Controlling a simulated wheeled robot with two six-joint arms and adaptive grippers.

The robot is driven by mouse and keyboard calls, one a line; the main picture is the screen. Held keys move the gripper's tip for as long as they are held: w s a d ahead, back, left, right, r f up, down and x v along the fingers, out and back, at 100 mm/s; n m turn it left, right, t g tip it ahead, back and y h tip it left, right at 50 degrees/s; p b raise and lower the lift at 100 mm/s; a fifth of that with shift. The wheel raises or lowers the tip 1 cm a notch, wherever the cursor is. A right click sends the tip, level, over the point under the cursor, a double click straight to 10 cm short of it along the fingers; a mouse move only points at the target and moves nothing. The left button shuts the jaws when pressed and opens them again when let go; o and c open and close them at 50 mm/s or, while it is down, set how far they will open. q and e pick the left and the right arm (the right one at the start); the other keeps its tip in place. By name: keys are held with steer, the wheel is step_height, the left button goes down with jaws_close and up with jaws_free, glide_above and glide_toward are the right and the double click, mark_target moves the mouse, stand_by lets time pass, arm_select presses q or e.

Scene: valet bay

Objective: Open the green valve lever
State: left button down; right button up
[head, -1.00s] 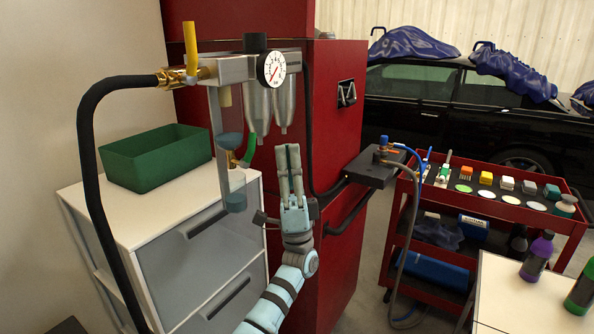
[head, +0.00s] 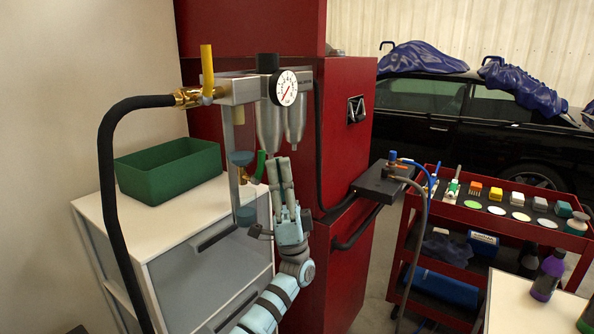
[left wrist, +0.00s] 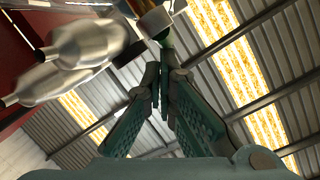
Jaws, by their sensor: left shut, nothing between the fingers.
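The green valve lever (head: 261,167) stands upright, leaning slightly, on a small brass valve (head: 245,177) low on the air-treatment unit. My left gripper (head: 278,160) is shut and empty, its fingers pointing up just right of the lever. From the head view I cannot tell whether the fingertips touch the lever. In the left wrist view my left gripper (left wrist: 162,66) has its fingertips together, and a small green part shows just beyond them. My right gripper is in neither view.
Two metal bowls (head: 270,127) hang just above my left fingers, below a pressure gauge (head: 284,88). A yellow lever (head: 207,66) stands at the upper left. A green bin (head: 165,175) sits on the white cabinet (head: 170,222). A red cabinet (head: 345,140) stands close behind.

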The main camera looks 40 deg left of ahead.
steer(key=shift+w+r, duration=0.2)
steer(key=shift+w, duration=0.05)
